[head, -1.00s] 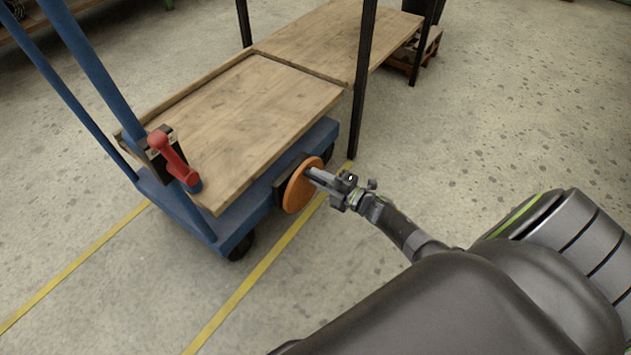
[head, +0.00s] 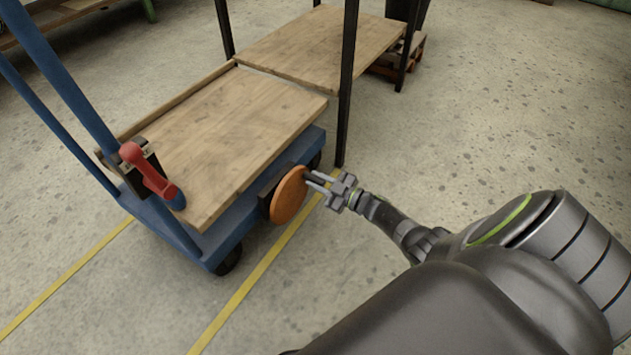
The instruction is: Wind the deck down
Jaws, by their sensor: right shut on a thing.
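The wooden deck (head: 230,135) lies level on a blue cart (head: 225,235) in the left half of the head view. An orange handwheel (head: 289,196) sits on the cart's right side, below the deck's edge. My right gripper (head: 311,180) is at the upper right of the wheel, shut on the wheel's handle; the fingers hide most of the grip. My left gripper is out of view.
A wooden table (head: 318,45) with black legs stands just beyond the deck's far end, with a narrow gap between them. A black leg (head: 346,100) rises near the wheel. Yellow lines (head: 245,285) mark the floor. The floor at the right is clear.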

